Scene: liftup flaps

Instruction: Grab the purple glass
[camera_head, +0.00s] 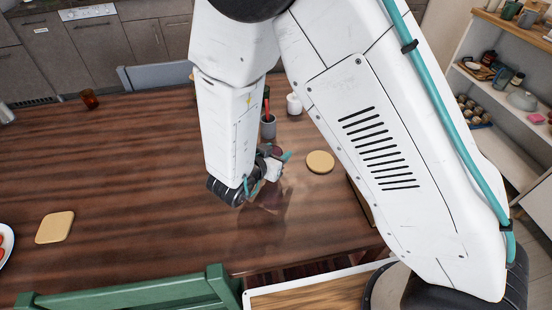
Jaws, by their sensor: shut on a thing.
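My gripper (270,168) is low over the middle of the wooden table, with its teal fingertips partly hidden by its own body and wrist. It is shut on a small dark purplish glass (277,152), of which only a part shows between the fingers. Whether the glass touches the table is hard to tell from this view.
A grey cup (268,130) with red and green items stands just behind my gripper, and a white cup (294,104) is further back. A round tan coaster (320,162) lies to the right. An amber glass (90,98) stands far left. The table's left middle is clear.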

